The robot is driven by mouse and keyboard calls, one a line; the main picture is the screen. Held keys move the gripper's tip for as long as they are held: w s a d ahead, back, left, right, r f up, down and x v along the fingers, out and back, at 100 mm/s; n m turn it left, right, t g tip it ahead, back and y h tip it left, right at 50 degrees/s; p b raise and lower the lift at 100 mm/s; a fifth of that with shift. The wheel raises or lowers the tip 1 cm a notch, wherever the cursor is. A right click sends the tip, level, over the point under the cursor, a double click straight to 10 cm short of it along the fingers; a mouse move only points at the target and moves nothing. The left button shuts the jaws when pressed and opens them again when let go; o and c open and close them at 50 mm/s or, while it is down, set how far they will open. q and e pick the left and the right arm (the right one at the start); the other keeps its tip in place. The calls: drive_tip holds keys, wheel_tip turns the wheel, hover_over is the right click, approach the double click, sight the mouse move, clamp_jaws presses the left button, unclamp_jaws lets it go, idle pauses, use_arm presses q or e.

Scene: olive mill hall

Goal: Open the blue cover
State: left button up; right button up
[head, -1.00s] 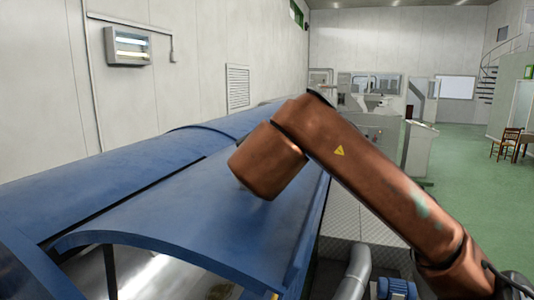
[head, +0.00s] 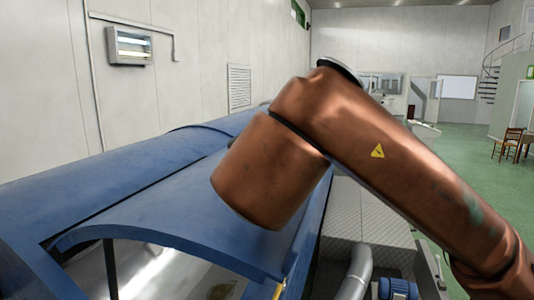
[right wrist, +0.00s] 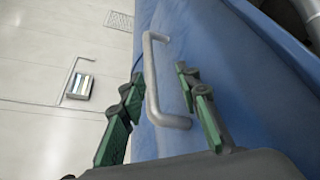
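The blue cover (head: 170,210) is a long curved lid on a blue machine in the head view, with an opening at its near end. It also fills the right part of the right wrist view (right wrist: 245,75). A grey bar handle (right wrist: 152,75) stands out from the cover there. My right gripper (right wrist: 158,105) is open, with its green-padded fingers on either side of the handle's near part; I cannot tell whether they touch it. In the head view my copper right arm hides the handle and the right gripper. My left gripper is in neither view.
A second blue curved section (head: 90,185) lies along the left, by the wall. Right of the machine are a grey pipe (head: 357,272), a blue motor (head: 399,289) and metal plating.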

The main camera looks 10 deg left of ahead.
drive_tip(key=shift+v, duration=1.15)
drive_tip(key=shift+s, duration=0.1)
drive_tip(key=shift+b+v, duration=0.45)
drive_tip(key=shift+v, duration=1)
drive_tip(key=shift+b+v, duration=0.5)
drive_tip(key=shift+v, duration=2.45)
drive_tip(key=shift+a+r, duration=0.15)
